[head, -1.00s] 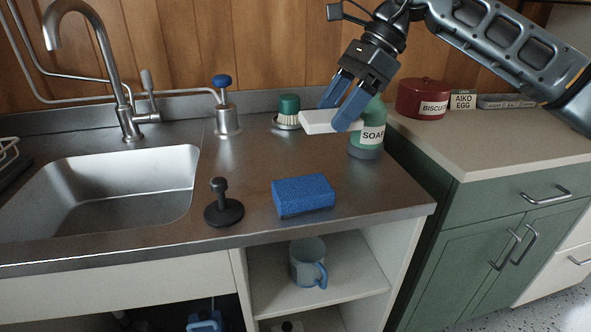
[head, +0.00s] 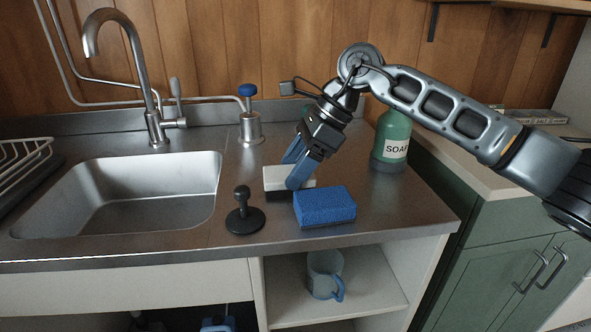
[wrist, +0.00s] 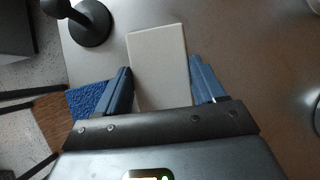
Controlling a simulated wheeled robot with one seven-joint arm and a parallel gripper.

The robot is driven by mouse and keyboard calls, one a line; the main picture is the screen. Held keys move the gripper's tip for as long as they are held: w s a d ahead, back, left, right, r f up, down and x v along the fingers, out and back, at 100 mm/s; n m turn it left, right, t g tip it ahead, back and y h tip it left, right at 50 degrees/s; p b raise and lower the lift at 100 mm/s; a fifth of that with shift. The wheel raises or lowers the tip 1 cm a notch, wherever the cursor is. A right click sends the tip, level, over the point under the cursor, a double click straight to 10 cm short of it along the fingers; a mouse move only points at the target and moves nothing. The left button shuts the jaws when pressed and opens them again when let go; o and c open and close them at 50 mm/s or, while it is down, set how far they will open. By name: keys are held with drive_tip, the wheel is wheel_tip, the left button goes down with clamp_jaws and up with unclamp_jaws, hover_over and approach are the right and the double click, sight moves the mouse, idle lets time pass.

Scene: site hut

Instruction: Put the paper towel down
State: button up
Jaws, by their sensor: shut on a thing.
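The paper towel looks like a flat white folded slab (head: 280,175). In the head view it is low over the steel counter, behind the blue sponge and the black plunger-like tool, with a dark patch under its front edge. I cannot tell whether it touches the counter. My gripper (head: 296,171) is shut on it and points down. In the wrist view the pale slab (wrist: 158,65) lies between the two blue fingers of my gripper (wrist: 163,86) and reaches out past their tips.
A blue sponge (head: 325,206) lies close in front of my gripper. A black knobbed tool (head: 244,219) stands left of it, beside the sink (head: 140,205). The green soap bottle (head: 390,143) stands behind right. A blue-topped dispenser (head: 250,125) stands at the back. Counter between soap and sponge is clear.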

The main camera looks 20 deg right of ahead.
drive_tip(key=shift+f, duration=0.5)
drive_tip(key=shift+f, duration=0.2)
drive_tip(key=o, duration=0.7)
drive_tip(key=shift+c, duration=0.2)
drive_tip(key=shift+r, duration=0.15)
drive_tip(key=shift+d+r, duration=0.1)
drive_tip(key=shift+r, duration=0.1)
drive_tip(key=v, duration=1.1)
drive_tip(key=shift+r, duration=0.25)
drive_tip(key=shift+s+d, duration=0.1)
drive_tip(key=shift+d, duration=0.05)
